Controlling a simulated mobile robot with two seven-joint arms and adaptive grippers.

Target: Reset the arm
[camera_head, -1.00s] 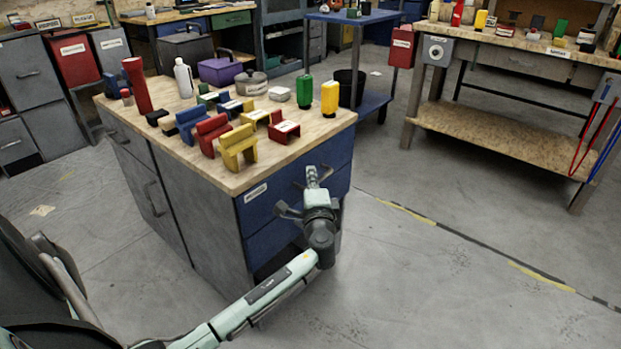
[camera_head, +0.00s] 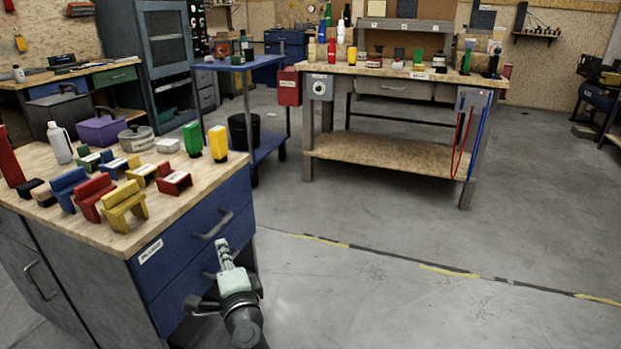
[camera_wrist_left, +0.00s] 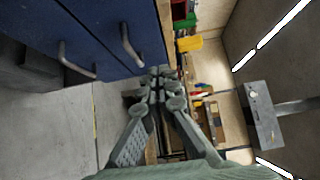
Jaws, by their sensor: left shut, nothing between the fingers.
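My left gripper (camera_head: 223,247) is in front of the blue drawers of the wood-topped cabinet (camera_head: 190,195), at the bottom of the head view. In the left wrist view its fingers (camera_wrist_left: 157,78) are closed together with nothing between them. Blue drawer fronts with metal handles (camera_wrist_left: 128,45) are to the left of the fingers there. I cannot tell the exact gap between the gripper and the drawers. Most of my left arm is below the head view. My right gripper is not in view.
The cabinet top holds a yellow chair-shaped block (camera_head: 124,207), a white bottle (camera_head: 59,143), a purple box (camera_head: 100,130) and other items. A workbench (camera_head: 400,70) stands behind, with a blue cart (camera_head: 270,140) left of it. The floor (camera_head: 370,290) at right is clear.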

